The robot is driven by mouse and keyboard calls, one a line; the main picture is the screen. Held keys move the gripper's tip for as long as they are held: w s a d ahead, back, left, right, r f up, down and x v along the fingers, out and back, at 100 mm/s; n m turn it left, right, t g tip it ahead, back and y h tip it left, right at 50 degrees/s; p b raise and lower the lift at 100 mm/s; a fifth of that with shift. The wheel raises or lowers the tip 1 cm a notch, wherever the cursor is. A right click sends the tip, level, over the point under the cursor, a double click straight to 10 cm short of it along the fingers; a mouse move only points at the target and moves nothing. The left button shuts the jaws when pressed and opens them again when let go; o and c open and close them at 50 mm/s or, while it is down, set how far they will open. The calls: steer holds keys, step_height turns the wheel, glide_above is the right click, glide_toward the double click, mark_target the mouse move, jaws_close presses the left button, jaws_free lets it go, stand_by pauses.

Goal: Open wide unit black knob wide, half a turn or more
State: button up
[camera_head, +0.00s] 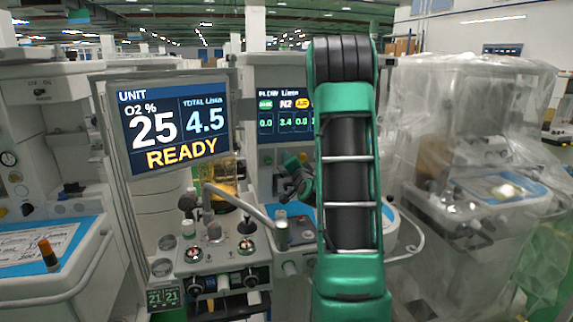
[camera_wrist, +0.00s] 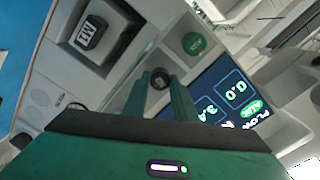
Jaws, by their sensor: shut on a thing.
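The black knob (camera_wrist: 160,79) shows in the wrist view as a small round dark knob on the pale front of the wide unit. My gripper (camera_wrist: 161,88) has its two green fingers on either side of it, shut on the knob. The knob's sides are partly hidden by the fingers, and I cannot tell how far it is turned. In the head view, the wide unit (camera_head: 259,190) stands behind my arm, which hides much of its front. The black knob cannot be made out there.
A green knob (camera_wrist: 194,43) sits close to the black one, beside the unit's flow screen (camera_wrist: 225,98). In the head view, a narrower unit with a READY screen (camera_head: 174,126) stands left, and a plastic-covered machine (camera_head: 470,170) stands right.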

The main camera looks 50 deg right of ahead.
steer(key=shift+w+a, duration=0.25)
steer(key=shift+a, duration=0.1)
steer(key=o, duration=1)
steer(key=shift+o, duration=0.2)
steer(key=shift+s+d, duration=0.15)
steer(key=shift+d, duration=0.05)
steer(key=shift+s, duration=0.1)
